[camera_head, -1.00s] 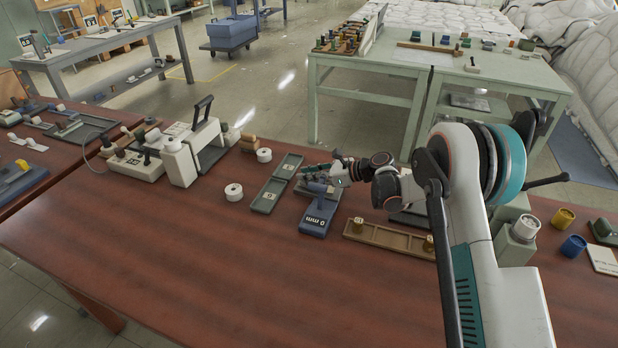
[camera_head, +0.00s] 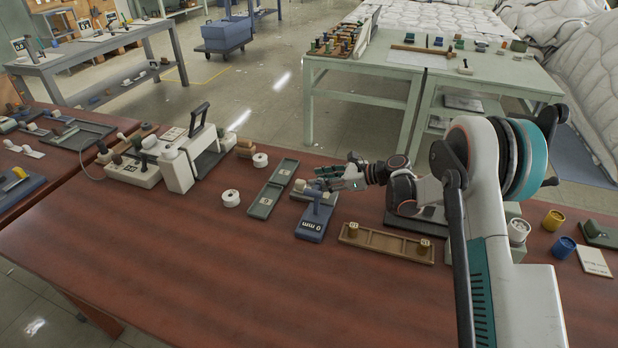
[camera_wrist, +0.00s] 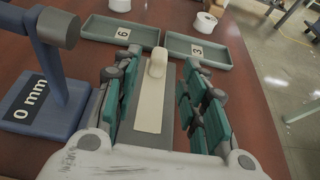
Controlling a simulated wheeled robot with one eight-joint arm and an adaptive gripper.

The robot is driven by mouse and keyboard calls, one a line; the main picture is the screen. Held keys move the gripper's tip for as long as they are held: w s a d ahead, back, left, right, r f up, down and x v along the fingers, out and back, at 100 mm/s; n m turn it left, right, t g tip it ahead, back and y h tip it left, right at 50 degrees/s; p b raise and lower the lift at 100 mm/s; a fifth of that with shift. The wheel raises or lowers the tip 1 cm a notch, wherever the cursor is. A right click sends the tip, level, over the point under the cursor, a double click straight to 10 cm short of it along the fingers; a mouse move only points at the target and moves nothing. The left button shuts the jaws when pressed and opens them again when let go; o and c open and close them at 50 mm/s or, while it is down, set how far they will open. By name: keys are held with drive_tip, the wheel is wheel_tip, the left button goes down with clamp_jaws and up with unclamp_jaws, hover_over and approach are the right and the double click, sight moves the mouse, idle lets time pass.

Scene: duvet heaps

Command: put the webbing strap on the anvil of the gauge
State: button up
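The blue gauge (camera_head: 312,222), marked 0 mm, stands on the red-brown table; its label, post and round head also show at the left of the wrist view (camera_wrist: 40,95). The webbing strap (camera_wrist: 150,105) is a cream strip with a rounded knob at its far end. It lies along a grey strip (camera_wrist: 169,80), between my fingers. My gripper (camera_head: 322,180) is just behind the gauge in the head view. In the wrist view my gripper (camera_wrist: 160,95) is open, with gaps between the strap and the fingers on both sides. The gauge's anvil is not clearly visible.
Two green trays (camera_head: 264,202) (camera_head: 285,171), labelled 6 and 3, lie left of the gauge. A wooden tray (camera_head: 385,243) lies to the right. The table's front left is clear.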

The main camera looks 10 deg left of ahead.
drive_tip(key=p+v, duration=0.1)
drive_tip(key=v, duration=0.4)
drive_tip(key=shift+s+d+r, duration=0.1)
drive_tip(key=shift+d+r, duration=0.05)
drive_tip(key=shift+d, duration=0.2)
drive_tip(key=shift+r, duration=0.1)
drive_tip(key=s+d+r+n+t+h, duration=0.1)
drive_tip(key=s+d+r+n+h, duration=0.25)
drive_tip(key=s+d+r, duration=0.5)
drive_tip(key=s+d+r+n+t+h, duration=0.25)
drive_tip(key=s+r+n, duration=0.3)
drive_tip(key=r, duration=0.55)
drive_tip(key=s+d+n+t+h, duration=0.1)
drive_tip(key=s+d+n+h, duration=0.2)
drive_tip(key=s, duration=0.9)
drive_tip(key=s+d+n+t+h, duration=0.1)
drive_tip(key=s+d+n+h, duration=0.3)
drive_tip(key=s+d+n, duration=0.3)
drive_tip(key=s+d, duration=0.4)
drive_tip(key=s, duration=0.2)
drive_tip(key=shift+d+r+n, duration=0.2)
drive_tip(key=shift+d+n, duration=0.1)
drive_tip(key=shift+d, duration=0.05)
drive_tip(key=shift+s, duration=0.1)
